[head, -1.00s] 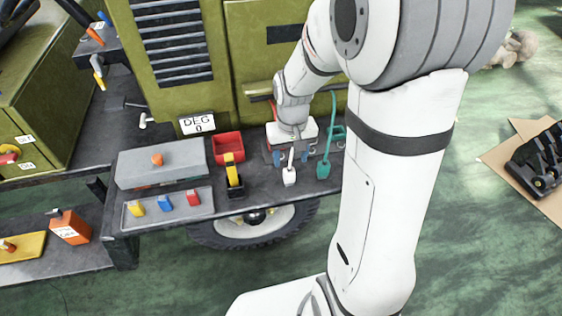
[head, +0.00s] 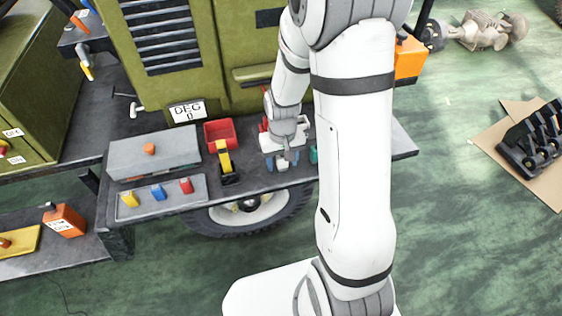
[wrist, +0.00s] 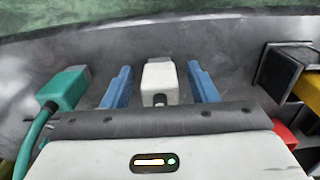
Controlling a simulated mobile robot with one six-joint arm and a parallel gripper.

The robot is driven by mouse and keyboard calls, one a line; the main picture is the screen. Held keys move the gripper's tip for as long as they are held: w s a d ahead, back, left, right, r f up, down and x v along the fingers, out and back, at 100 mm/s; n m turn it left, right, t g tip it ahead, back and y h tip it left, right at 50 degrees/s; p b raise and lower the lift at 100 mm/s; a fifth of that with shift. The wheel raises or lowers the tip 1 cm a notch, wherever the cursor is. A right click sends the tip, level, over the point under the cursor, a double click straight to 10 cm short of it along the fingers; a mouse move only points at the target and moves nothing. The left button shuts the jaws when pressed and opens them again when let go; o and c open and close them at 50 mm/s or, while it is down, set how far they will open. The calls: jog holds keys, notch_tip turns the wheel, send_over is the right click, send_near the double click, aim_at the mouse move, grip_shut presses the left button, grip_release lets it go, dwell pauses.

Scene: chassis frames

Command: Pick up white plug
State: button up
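The white plug (wrist: 160,84) lies on the grey shelf and shows in the wrist view between the two blue fingers of my gripper (wrist: 160,88). The fingers stand apart, one on each side of the plug, with a gap on both sides. A dark cable end shows at the plug's near side. In the head view my gripper (head: 282,162) is low over the shelf, and the white plug is mostly hidden by it.
A teal plug (wrist: 63,88) with a teal cable lies left of my gripper in the wrist view. A black holder (wrist: 284,72) with a yellow part is on the right. In the head view a red bin (head: 221,133) and a grey box (head: 154,155) stand to the left on the shelf (head: 395,147).

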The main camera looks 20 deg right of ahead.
jog(key=c, duration=1)
